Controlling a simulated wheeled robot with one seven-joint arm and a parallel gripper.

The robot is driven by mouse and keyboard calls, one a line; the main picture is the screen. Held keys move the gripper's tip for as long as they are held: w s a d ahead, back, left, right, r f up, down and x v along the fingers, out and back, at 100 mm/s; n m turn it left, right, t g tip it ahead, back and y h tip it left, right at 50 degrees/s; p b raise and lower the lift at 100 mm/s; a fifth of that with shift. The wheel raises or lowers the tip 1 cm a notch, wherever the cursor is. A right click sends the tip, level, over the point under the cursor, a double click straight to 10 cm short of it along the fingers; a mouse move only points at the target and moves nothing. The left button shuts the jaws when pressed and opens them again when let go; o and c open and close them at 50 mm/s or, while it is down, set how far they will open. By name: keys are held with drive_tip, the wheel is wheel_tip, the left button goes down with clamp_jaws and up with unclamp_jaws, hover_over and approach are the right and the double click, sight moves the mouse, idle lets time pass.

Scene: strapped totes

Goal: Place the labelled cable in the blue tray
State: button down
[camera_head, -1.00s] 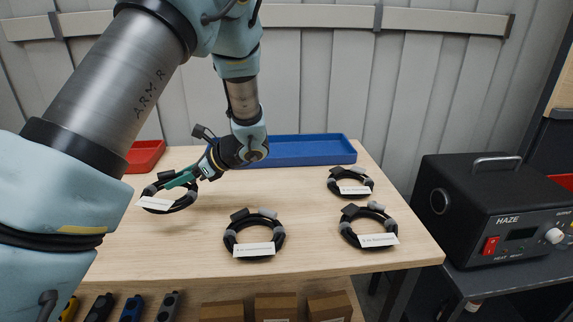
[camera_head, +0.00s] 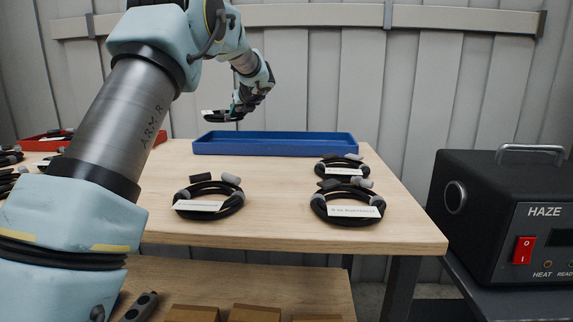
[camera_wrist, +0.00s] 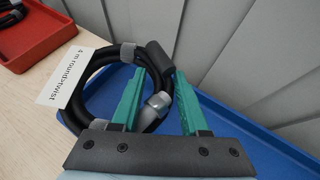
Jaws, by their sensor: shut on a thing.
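My gripper (camera_head: 236,108) is shut on a coiled black cable (camera_head: 212,117) and holds it in the air above the left part of the blue tray (camera_head: 275,149). In the wrist view the green fingers straddle part of the coil (camera_wrist: 99,61), which has grey ties, a black plug and a grey connector. Its white label (camera_wrist: 72,86) reads about "4 m round+twist". The blue tray (camera_wrist: 235,121) lies below and behind the coil there. In the head view the tray's visible inside looks empty, though its floor is mostly hidden.
Labelled coils lie on the wooden table: one front left (camera_head: 208,204), one front right (camera_head: 347,194) and one behind it (camera_head: 340,168). A red tray (camera_head: 45,144) with cables stands at the far left. A panelled wall is close behind. A black HAZE machine (camera_head: 500,220) stands right.

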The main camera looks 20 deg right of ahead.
drive_tip(key=shift+w+d+r+m+b, duration=0.25)
drive_tip(key=shift+w+d+m+b, duration=0.05)
drive_tip(key=shift+w+b, duration=0.1)
drive_tip(key=b, duration=0.4)
approach(242, 136)
drive_tip(key=f, duration=0.1)
drive_tip(key=w+a+f, duration=0.1)
drive_tip(key=w+f, duration=0.1)
drive_tip(key=shift+w+a+f, duration=0.1)
drive_tip(key=shift+a, duration=0.2)
drive_tip(key=shift+c, duration=2)
unclamp_jaws()
drive_tip(key=shift+f, duration=0.1)
drive_tip(key=v, duration=1.2)
drive_tip(key=shift+a, duration=0.2)
drive_tip(key=shift+p, duration=0.3)
